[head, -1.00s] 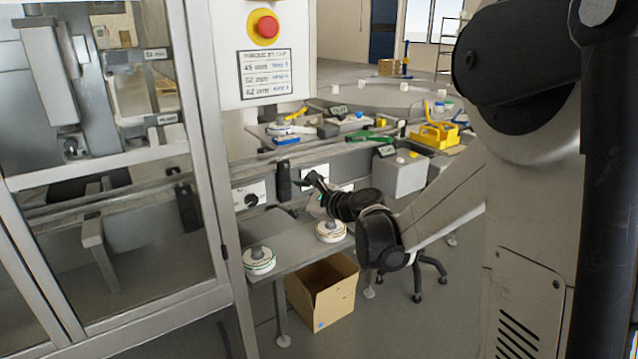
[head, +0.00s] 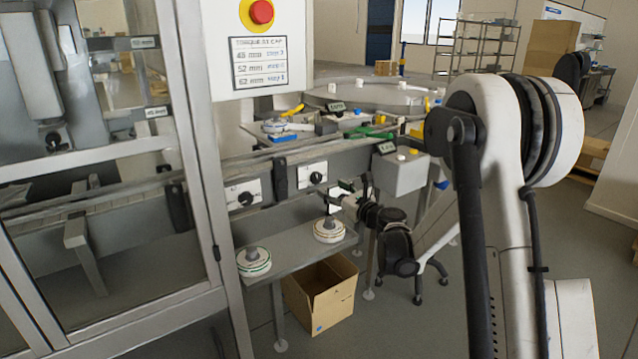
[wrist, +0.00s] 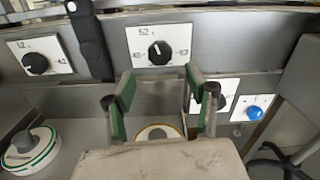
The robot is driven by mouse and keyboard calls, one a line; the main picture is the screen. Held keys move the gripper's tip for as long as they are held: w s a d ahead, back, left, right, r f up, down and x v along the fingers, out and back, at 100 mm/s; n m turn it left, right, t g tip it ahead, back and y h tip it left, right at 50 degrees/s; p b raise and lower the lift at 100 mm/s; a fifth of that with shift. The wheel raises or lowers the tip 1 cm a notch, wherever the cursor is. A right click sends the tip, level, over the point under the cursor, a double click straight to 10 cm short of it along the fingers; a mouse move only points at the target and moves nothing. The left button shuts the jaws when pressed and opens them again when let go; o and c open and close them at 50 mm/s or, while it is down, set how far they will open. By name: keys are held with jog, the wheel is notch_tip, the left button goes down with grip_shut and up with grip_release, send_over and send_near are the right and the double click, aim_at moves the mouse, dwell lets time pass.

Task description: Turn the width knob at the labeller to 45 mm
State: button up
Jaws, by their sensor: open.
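The width knob (wrist: 160,53) is black on a white plate, with 52 above it and other, blurry marks to its left and right. Its white pointer line looks roughly upward, towards 52. In the head view the same knob (head: 316,178) sits on the grey front of the labeller rail. My gripper (wrist: 160,82) is open and empty, its two green-padded fingers apart below the knob plate, not touching the knob. In the head view my gripper (head: 344,194) is small, just right of and below the knob.
Another black knob (wrist: 36,63) is at left, past a black bracket (wrist: 90,38). A partly hidden plate and a blue button (wrist: 254,113) are at right. White reels (head: 254,261) stand on the shelf below, above a cardboard box (head: 320,295). A sign (head: 259,62) lists 52 and 62 mm.

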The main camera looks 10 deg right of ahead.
aim_at(318, 179)
jog(key=b+x, duration=0.1)
jog(key=x, duration=0.7)
jog(key=shift+w, duration=0.1)
jog(key=shift+c, duration=0.2)
jog(key=c, duration=1.1)
